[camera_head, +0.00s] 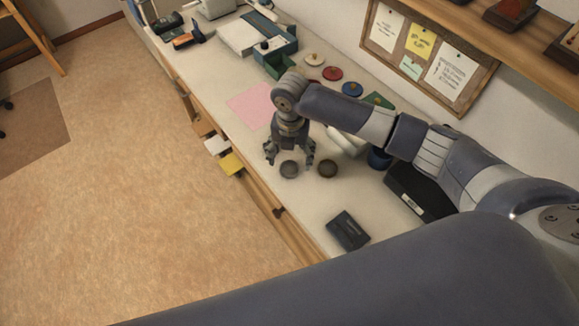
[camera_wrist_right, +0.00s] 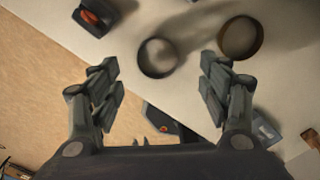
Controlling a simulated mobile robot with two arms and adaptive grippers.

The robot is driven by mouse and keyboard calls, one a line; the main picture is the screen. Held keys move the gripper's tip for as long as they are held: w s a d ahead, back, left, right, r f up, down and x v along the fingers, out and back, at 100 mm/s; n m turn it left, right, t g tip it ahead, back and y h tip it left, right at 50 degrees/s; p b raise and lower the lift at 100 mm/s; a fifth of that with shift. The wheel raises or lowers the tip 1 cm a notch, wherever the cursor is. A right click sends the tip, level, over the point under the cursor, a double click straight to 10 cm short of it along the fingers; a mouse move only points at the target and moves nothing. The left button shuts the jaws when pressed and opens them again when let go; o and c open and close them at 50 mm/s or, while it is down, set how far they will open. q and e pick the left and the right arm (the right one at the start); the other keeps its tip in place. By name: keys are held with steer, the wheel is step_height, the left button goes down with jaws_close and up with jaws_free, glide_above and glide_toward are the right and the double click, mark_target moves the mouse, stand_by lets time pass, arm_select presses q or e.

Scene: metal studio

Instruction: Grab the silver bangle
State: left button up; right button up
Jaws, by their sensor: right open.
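The silver bangle (camera_head: 289,169) is a small dark grey ring lying on the pale worktop. In the right wrist view the silver bangle (camera_wrist_right: 142,68) shows between the two fingertips. My right gripper (camera_head: 289,161) points down at it, open and empty, with a finger to either side. It also shows in the right wrist view (camera_wrist_right: 161,63). I cannot tell how high the fingertips are above the worktop. A brownish ring (camera_head: 327,168) lies just right of the silver one; in the wrist view this brownish ring (camera_wrist_right: 259,38) is outside the fingers. My left gripper is out of view.
A black box (camera_head: 348,230) lies near the worktop's front edge. A pink sheet (camera_head: 250,105), round knobbed discs (camera_head: 332,73) and a teal tray (camera_head: 281,62) lie farther back. A dark case (camera_head: 410,190) sits under my right arm. A pinboard (camera_head: 428,50) hangs behind.

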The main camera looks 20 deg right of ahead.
mark_target(289, 172)
steer(key=f, duration=0.2)
steer(key=f+p, duration=0.1)
steer(key=f, duration=0.1)
steer(key=shift+s+a+f, duration=0.1)
steer(key=shift+s+a, duration=0.05)
steer(key=shift+a, duration=0.15)
steer(key=shift+f, duration=0.15)
steer(key=shift+d, duration=0.1)
steer(key=c, duration=1.1)
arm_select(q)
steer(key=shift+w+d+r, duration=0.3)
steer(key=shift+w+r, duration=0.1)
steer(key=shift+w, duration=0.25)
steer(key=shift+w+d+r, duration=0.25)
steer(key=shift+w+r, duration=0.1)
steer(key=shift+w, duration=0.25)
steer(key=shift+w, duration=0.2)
